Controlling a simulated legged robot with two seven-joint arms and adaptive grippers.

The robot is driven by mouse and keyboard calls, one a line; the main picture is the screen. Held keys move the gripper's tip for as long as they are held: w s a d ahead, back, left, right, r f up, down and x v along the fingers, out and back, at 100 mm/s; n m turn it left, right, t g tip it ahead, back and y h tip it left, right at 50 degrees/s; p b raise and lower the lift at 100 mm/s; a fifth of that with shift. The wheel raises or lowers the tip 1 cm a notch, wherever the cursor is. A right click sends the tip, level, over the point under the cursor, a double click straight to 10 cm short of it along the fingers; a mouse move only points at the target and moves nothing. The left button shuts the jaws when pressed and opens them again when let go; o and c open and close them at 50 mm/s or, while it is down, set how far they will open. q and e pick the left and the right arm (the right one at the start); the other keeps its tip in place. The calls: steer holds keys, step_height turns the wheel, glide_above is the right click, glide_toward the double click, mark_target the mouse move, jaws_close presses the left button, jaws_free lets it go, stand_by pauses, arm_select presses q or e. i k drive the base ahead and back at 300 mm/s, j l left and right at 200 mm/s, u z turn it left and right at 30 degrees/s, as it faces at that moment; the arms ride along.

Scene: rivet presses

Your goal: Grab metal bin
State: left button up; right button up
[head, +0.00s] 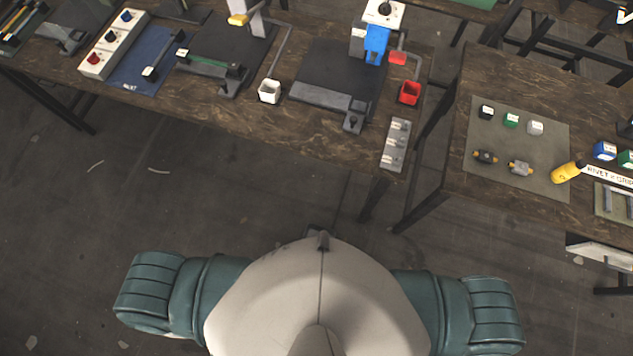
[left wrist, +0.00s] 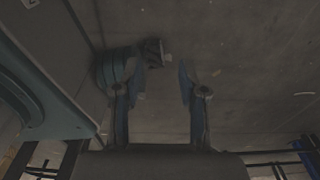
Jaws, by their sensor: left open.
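A small open pale bin (head: 269,91) sits at the front edge of the long brown table (head: 215,105), beside a press. A small open red bin (head: 410,92) stands farther right on the same table, near another press. A narrow grey rack (head: 396,145) with several small pieces lies at the table's right front edge. I cannot tell from the picture which of these is metal. My left gripper (left wrist: 157,85) is open and empty in the left wrist view, with only floor and parts of my own body around it. Neither gripper shows in the head view.
A dark plate press (head: 335,80) stands between the two bins. A white control box (head: 113,44) stands at the far left. A second table (head: 455,150) at the right carries a mat (head: 548,135) with small blocks and a yellow bottle (head: 568,172). The floor before me is clear.

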mark_target(311, 231)
steer(key=k, duration=1.65)
steer(key=i+j, duration=0.3)
steer(key=i, duration=0.2)
steer(key=i+j+z, duration=0.2)
steer(key=z, duration=0.15)
steer(key=i+j+z, duration=0.45)
steer(key=z, duration=0.25)
steer(key=j+z, duration=0.1)
steer(key=z, duration=0.35)
